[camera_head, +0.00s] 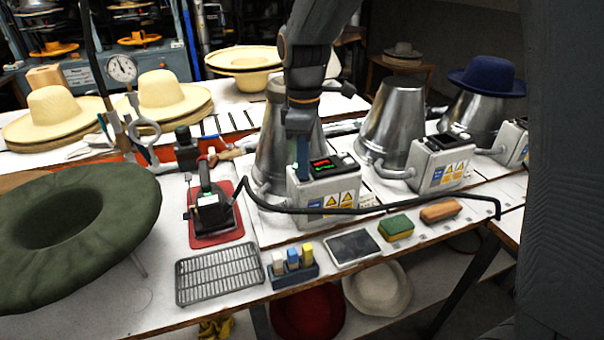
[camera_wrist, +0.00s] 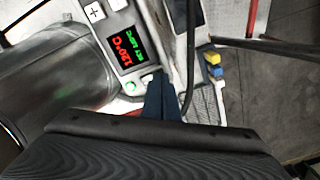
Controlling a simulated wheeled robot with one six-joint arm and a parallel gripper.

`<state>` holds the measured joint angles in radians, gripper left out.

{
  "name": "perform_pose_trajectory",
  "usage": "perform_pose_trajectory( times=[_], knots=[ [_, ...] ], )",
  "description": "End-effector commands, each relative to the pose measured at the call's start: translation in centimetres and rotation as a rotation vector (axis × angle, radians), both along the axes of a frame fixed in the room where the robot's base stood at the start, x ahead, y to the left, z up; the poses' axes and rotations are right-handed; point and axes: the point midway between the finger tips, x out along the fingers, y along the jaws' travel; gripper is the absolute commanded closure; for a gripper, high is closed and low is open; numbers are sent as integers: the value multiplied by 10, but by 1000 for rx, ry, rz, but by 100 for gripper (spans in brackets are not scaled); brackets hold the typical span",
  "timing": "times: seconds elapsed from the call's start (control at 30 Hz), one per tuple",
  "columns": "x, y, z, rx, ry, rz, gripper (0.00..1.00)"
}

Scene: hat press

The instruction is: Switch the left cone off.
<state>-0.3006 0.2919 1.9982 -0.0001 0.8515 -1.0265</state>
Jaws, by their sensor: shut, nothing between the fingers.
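The left cone (camera_head: 265,150) is a shiny metal cone, partly hidden behind my arm in the head view; its side also fills the left of the wrist view (camera_wrist: 50,75). Its light grey control box (camera_head: 325,195) stands in front, with a lit red and green display (camera_wrist: 126,48). A green-lit button (camera_wrist: 131,87) sits below the display, with a pale button beside it close to my fingers. My gripper (camera_head: 303,172) is shut and empty, pointing down at the left part of the box top. In the wrist view my gripper (camera_wrist: 163,82) is right beside the buttons; contact cannot be told.
A middle cone (camera_head: 390,120) and a right cone under a blue hat (camera_head: 487,76) stand to the right, with dark displays. A black hose (camera_head: 340,210) runs before the boxes. A hand iron (camera_head: 210,208) on a red mat stands left; a green hat (camera_head: 110,235) lies further left.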

Motion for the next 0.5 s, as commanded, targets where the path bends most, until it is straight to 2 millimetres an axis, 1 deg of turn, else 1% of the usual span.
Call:
perform_pose_trajectory(
  times=[0.1,0.27,0.5],
  knots=[
    [0,0,-2,0,0,0,100],
    [0,0,0,0,0,0,100],
    [0,0,17,0,0,0,100]
  ],
)
